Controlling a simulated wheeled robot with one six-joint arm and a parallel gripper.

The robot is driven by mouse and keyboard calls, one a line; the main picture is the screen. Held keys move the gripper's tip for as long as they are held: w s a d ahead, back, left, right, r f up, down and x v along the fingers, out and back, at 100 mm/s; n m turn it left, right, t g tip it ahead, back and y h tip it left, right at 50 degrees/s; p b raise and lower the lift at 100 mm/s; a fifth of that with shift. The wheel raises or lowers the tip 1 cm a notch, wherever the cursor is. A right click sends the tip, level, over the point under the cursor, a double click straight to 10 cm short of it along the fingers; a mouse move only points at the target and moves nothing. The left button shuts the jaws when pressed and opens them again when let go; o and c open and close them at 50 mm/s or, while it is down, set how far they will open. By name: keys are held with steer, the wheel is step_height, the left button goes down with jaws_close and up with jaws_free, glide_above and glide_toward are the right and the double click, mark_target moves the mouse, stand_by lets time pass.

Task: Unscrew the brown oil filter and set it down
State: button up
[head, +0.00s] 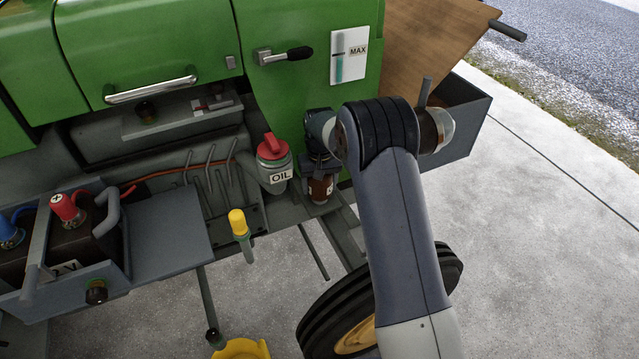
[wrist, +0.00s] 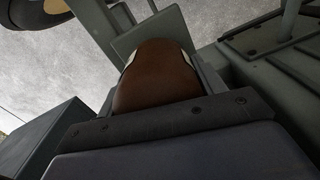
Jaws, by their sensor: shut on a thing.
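The brown oil filter (head: 320,189) shows in the head view below my wrist, beside the tractor's green side. My gripper (head: 319,172) points down and is shut on the filter, with its fingers at the filter's sides. In the wrist view the brown filter (wrist: 155,75) fills the middle, between the grey fingers of my gripper (wrist: 160,85). Whether the filter still sits on its mount cannot be told, as my gripper hides part of it.
A yellow-topped dipstick (head: 238,222) is further left, and a battery (head: 75,225) at far left. A grey box (head: 470,115) with a wooden board (head: 430,40) is at right.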

steer(key=shift+n, duration=0.7)
steer(key=shift+n, duration=0.8)
steer(key=shift+n, duration=0.9)
steer(key=shift+n, duration=0.8)
